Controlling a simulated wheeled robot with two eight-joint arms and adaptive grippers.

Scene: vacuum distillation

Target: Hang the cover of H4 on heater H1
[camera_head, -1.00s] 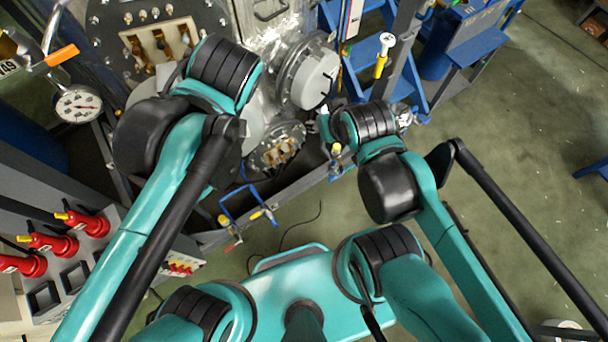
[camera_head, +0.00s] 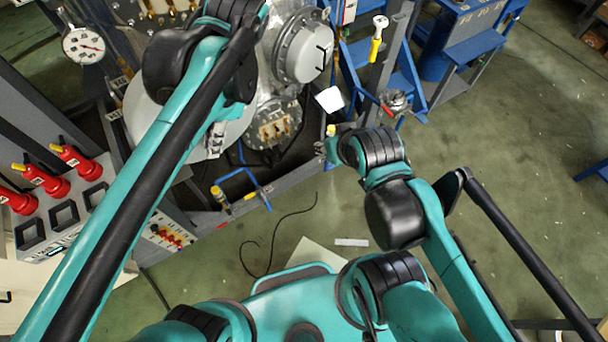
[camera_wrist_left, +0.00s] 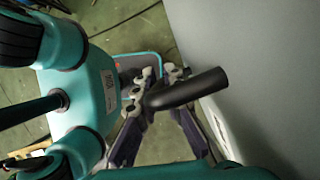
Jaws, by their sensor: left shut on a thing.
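My left gripper (camera_wrist_left: 158,82) is shut on a black curved handle (camera_wrist_left: 190,90) in the left wrist view. A large flat grey surface, apparently the cover (camera_wrist_left: 270,75), fills the right side there. In the head view the cover (camera_head: 133,103) is a pale grey disc, partly hidden behind my left arm; the gripper (camera_head: 215,140) shows at its right edge. Right of it, a bolted round flange (camera_head: 273,124) has exposed brass terminals. Another flange above carries a grey cover (camera_head: 303,52). I cannot tell which heater is H1. My right gripper (camera_head: 326,147) is small and its opening unclear.
A pressure gauge (camera_head: 83,45) is at the upper left. A control box (camera_head: 75,215) with red plugs stands at the left. Blue pipework (camera_head: 240,185) with valves runs below the flanges. A yellow-handled valve (camera_head: 376,42) and blue frame are at the right. The floor at right is open.

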